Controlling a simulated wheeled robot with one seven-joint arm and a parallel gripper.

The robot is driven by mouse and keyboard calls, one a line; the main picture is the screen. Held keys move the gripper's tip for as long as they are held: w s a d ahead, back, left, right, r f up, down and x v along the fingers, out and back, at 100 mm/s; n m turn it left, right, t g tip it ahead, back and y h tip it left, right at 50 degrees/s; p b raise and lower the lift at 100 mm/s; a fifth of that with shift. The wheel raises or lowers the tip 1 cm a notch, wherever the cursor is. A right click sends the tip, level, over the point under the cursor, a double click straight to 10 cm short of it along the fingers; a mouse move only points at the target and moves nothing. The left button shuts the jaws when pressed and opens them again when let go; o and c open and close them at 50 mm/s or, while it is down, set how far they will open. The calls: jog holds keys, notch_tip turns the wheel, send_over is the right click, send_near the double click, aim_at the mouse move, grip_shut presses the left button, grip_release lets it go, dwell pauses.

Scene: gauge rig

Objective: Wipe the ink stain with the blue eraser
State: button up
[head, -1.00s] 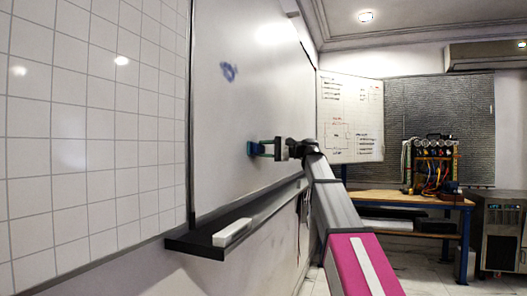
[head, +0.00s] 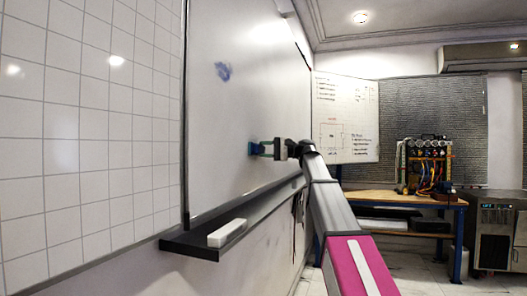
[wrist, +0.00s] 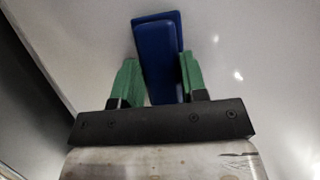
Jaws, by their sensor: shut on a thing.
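The ink stain (head: 223,71) is a small blue-purple smudge on the whiteboard (head: 235,120), in the upper left part of the board in the head view. My gripper (head: 264,149) is below and to the right of the stain, close to the board. It is shut on the blue eraser (head: 253,149). In the wrist view the eraser (wrist: 161,50) stands out between the two green fingers (wrist: 158,75), its far end toward the pale board surface. Whether it touches the board I cannot tell. The stain is not in the wrist view.
A dark tray (head: 190,244) runs under the whiteboard and holds a white block (head: 227,233). A gridded board (head: 90,120) is at the left. A wooden bench (head: 385,198) with a gauge rig (head: 424,165) stands at the back right. The board around the stain is clear.

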aim_at(264, 149)
jog(key=w, duration=0.1)
jog(key=w+d, duration=0.1)
jog(key=w, duration=0.1)
jog(key=shift+w+d, duration=0.1)
jog(key=shift+w, duration=0.2)
jog(key=shift+s+a, duration=0.25)
jog(key=shift+s, duration=0.35)
jog(key=shift+s+a, duration=0.3)
jog(key=shift+s, duration=0.3)
jog(key=shift+s+a, duration=0.25)
jog(key=shift+s, duration=0.35)
jog(key=shift+s+a, duration=0.4)
jog(key=shift+s, duration=0.8)
jog(key=shift+s+a, duration=0.35)
jog(key=shift+s, duration=0.85)
jog(key=shift+s+a, duration=0.4)
jog(key=shift+s, duration=0.8)
jog(key=s+d, duration=0.2)
jog(key=d, duration=0.3)
jog(key=shift+d, duration=0.4)
